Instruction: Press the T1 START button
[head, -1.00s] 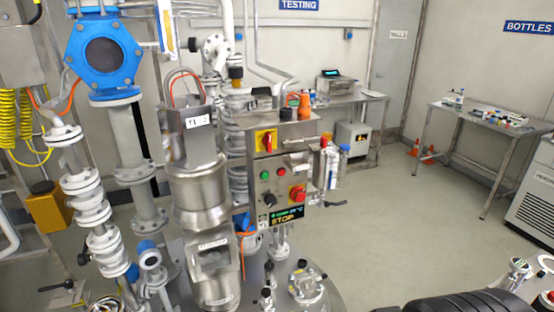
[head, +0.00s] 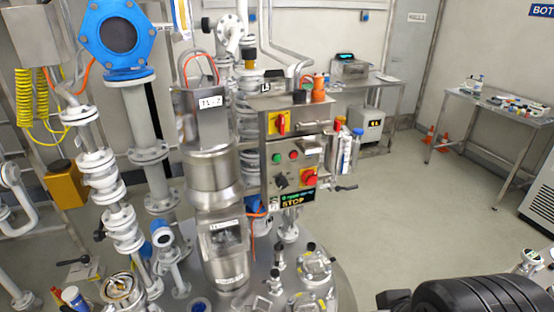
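A grey metal control box (head: 290,128) stands at the picture's middle. Its front carries a green button (head: 277,158) and a red button (head: 293,155) side by side. A black rotary knob (head: 281,181) and a larger red button (head: 309,175) are below them. A red switch on a yellow plate (head: 278,123) is above. A small display (head: 298,199) at the bottom reads STOP. Labels beside the buttons are too small to read. A black rounded shape, seemingly part of my arm, is at the bottom right. My gripper's fingers are not seen.
A steel motor column marked TL-2 (head: 211,103) stands directly left of the box. White piping and a blue flanged sight glass (head: 122,40) fill the left. Fittings crowd the vessel top (head: 335,283) below.

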